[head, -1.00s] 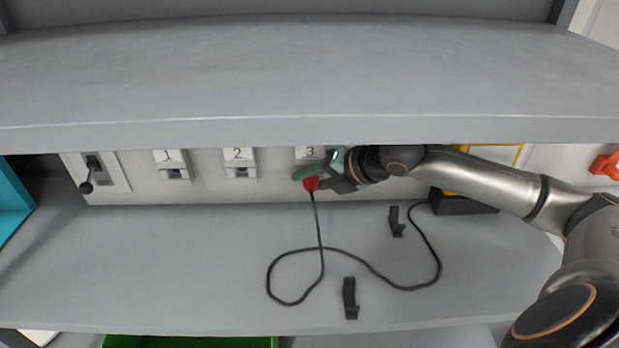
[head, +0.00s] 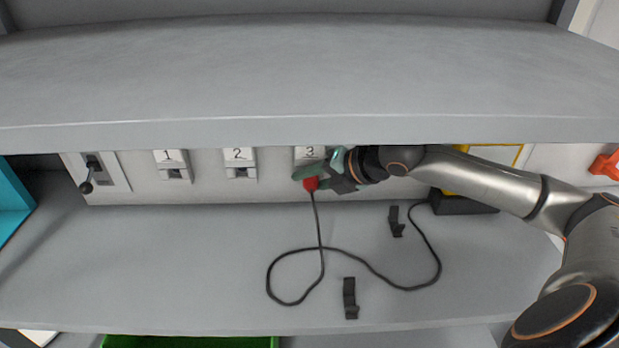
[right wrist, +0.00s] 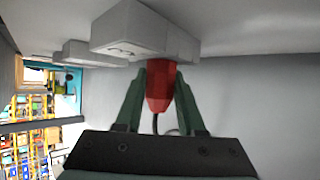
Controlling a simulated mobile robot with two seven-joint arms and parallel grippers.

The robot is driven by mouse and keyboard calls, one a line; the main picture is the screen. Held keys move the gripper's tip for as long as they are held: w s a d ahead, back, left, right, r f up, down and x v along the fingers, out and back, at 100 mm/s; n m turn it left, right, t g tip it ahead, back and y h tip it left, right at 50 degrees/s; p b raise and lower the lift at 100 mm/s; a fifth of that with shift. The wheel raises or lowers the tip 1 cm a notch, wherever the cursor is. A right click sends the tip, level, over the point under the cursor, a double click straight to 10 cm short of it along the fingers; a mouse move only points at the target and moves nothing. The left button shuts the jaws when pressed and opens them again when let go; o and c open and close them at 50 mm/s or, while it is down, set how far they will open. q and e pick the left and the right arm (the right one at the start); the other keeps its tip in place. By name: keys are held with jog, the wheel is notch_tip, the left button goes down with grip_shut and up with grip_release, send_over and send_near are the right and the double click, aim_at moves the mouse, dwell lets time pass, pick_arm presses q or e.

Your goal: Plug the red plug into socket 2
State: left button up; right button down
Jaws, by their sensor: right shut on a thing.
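The red plug (head: 311,184) is held in my right gripper (head: 317,179), below and in front of the socket marked 3 (head: 309,153). In the right wrist view the green fingers are shut on the plug (right wrist: 160,88), its upper end right at the underside of a white socket block (right wrist: 145,32). I cannot tell whether it is seated there or only close. Socket 2 (head: 239,163) is on the wall panel to the left, with nothing plugged in. A black cable (head: 319,225) hangs from the plug. My left gripper is not in view.
Socket 1 (head: 171,165) and a lever switch (head: 90,174) are farther left on the panel. The cable loops over the grey shelf (head: 180,270) to a black box (head: 463,205). Two dark clips (head: 350,298) (head: 396,222) stand on the shelf. An upper shelf (head: 300,90) overhangs the panel.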

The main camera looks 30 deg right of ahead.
jog(key=shift+s+a, duration=0.1)
jog(key=shift+s+a, duration=0.1)
jog(key=shift+s, duration=0.2)
jog(key=shift+s+a, duration=0.1)
jog(key=shift+s+a, duration=0.45)
jog(key=shift+s, duration=0.25)
jog(key=shift+s+a, duration=0.4)
jog(key=shift+s, duration=0.3)
dwell(0.4)
dwell(0.4)
jog(key=shift+s+a, duration=0.15)
jog(key=shift+s, duration=0.1)
jog(key=shift+r, duration=0.1)
dwell(0.6)
